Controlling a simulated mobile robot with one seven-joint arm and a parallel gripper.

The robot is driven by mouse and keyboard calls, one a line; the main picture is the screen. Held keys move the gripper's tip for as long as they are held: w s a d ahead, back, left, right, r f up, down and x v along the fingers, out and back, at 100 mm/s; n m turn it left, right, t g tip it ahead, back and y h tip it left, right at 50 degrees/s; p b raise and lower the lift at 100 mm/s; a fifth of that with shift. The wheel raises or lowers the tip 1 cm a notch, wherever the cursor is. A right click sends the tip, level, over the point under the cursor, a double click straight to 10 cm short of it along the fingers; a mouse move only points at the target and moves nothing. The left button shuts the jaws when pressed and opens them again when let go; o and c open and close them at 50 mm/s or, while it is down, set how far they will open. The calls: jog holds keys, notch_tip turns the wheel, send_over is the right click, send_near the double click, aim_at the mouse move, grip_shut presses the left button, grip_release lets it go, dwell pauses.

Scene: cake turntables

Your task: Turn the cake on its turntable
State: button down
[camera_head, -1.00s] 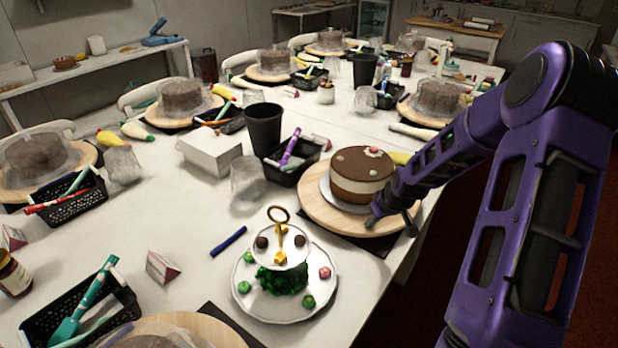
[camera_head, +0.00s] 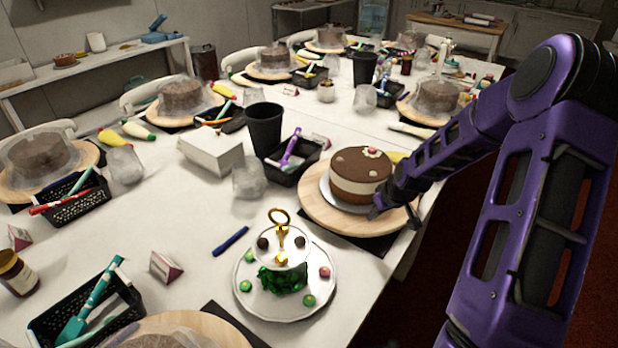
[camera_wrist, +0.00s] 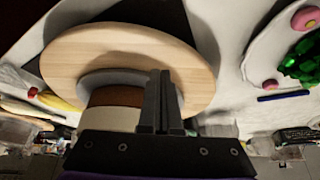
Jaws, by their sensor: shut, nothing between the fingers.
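The cake (camera_head: 361,174) has a brown top, a cream band and small decorations. It stands upright on a grey disc on the round wooden turntable (camera_head: 325,213), near the table's right edge. In the wrist view the turntable (camera_wrist: 130,50) and the cake's side (camera_wrist: 112,110) also show, partly hidden by my gripper. My gripper (camera_head: 378,211) is at the front right of the cake, low over the turntable's near side. In the wrist view its two fingers (camera_wrist: 160,78) are together and empty, over the wood beside the cake. I cannot tell whether they touch the turntable.
A tiered sweet stand (camera_head: 285,290) is in front of the turntable. A black basket (camera_head: 290,170), a black cup (camera_head: 264,128) and a white box (camera_head: 211,153) stand to its left. Several covered cakes line the table. Clear table lies around the blue pen (camera_head: 231,241).

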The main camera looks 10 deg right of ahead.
jog(key=b, duration=0.2)
send_near(333, 220)
jog(key=d+f, duration=0.2)
jog(key=f, duration=0.1)
jog(key=shift+s+d+f, duration=0.15)
jog(key=shift+s+d, duration=0.2)
jog(key=shift+s, duration=0.05)
jog(key=w+a+b, duration=0.1)
jog(key=w+a, duration=0.1)
jog(key=w+a+b, duration=0.1)
jog(key=w+a, duration=0.1)
jog(key=shift+w+a+b, duration=0.15)
jog(key=shift+a+b, duration=0.15)
jog(key=shift+b, duration=0.1)
jog(key=shift+w+a, duration=0.1)
jog(key=shift+f+b, duration=1.05)
jog(key=shift+f, duration=0.3)
jog(key=shift+s+d, duration=0.5)
jog(key=shift+d, duration=0.1)
jog(key=shift+p, duration=0.3)
